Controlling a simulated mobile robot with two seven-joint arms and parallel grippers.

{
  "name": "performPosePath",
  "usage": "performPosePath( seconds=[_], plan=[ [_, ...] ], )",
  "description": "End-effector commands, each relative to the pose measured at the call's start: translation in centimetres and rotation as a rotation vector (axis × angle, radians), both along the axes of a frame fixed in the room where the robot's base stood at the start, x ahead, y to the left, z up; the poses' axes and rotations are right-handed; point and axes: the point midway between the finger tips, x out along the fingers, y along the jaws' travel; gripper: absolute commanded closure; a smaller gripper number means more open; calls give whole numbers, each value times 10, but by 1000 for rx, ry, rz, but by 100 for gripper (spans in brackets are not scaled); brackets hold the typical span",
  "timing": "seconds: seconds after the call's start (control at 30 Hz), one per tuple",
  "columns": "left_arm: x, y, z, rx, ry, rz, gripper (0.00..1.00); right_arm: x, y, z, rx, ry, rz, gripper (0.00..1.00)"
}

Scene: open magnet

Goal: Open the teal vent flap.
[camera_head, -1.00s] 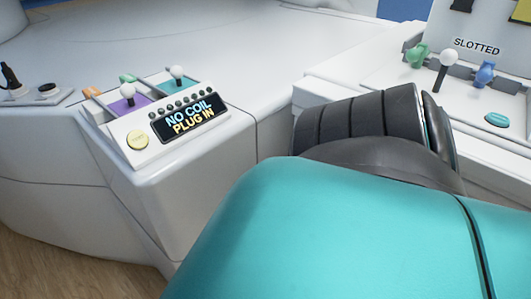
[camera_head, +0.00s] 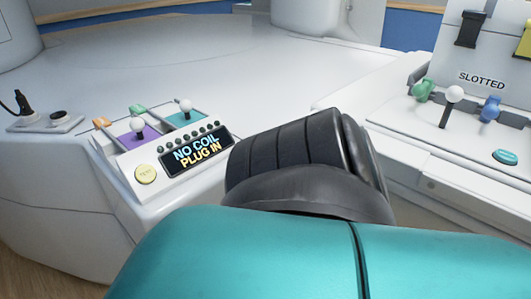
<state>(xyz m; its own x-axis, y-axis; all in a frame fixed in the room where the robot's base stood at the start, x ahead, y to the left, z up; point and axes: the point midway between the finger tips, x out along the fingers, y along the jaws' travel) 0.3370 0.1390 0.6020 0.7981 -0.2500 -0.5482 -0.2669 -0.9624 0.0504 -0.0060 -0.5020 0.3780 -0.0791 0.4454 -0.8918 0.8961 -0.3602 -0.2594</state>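I cannot make out a teal vent flap for certain in the head view. A teal slot plate (camera_head: 183,118) with a white-knobbed lever (camera_head: 186,106) sits on the small control console (camera_head: 165,163). A teal oval button (camera_head: 506,157) sits on the white panel at the right. A large teal and black link of my own arm fills the lower middle and hides what lies behind it. Neither gripper is in view.
A black plug (camera_head: 22,104) stands at the far left. A "SLOTTED" label (camera_head: 481,80) is at right. The white bed surface (camera_head: 220,65) is clear.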

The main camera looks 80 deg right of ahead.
Motion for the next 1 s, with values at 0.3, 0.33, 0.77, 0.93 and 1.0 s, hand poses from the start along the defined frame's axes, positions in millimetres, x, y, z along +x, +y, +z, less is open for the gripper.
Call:
performPosePath(
  seconds=[0.3,0.33,0.77,0.93,1.0],
  plan=[
    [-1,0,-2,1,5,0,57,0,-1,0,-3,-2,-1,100],
    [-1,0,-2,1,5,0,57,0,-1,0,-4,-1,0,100],
    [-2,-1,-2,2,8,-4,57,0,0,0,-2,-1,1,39],
    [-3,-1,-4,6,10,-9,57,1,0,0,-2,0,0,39],
    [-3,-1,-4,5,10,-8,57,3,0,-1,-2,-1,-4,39]
  ],
)
